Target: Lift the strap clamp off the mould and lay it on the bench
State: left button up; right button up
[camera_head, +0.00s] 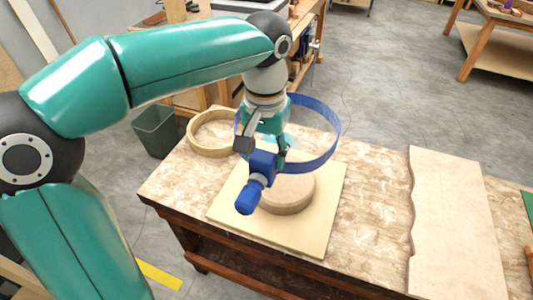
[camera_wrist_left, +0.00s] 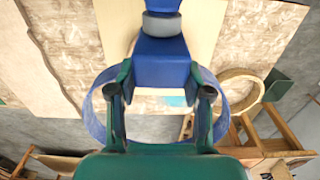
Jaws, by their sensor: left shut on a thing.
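The strap clamp is a blue band loop (camera_head: 331,147) with a blue screw block and knob (camera_head: 250,195). My left gripper (camera_head: 262,150) is shut on the block, which also shows between the fingers in the left wrist view (camera_wrist_left: 163,65). The band is level and appears raised above the round wooden mould (camera_head: 290,197), whose side shows bare. The mould sits on a pale square board (camera_head: 325,215) on the bench (camera_head: 375,190). My gripper hides part of the mould and band. My right gripper is in neither view.
A bent wooden ring (camera_head: 205,147) lies at the bench's back left; it also shows in the wrist view (camera_wrist_left: 237,108). A wavy-edged pale board (camera_head: 455,225) covers the right part. Bare bench lies between the boards. A dark green bin (camera_head: 156,131) stands on the floor.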

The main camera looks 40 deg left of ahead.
pick_arm(q)
jog(key=shift+r+p, duration=2.5)
jog(key=shift+r, duration=0.45)
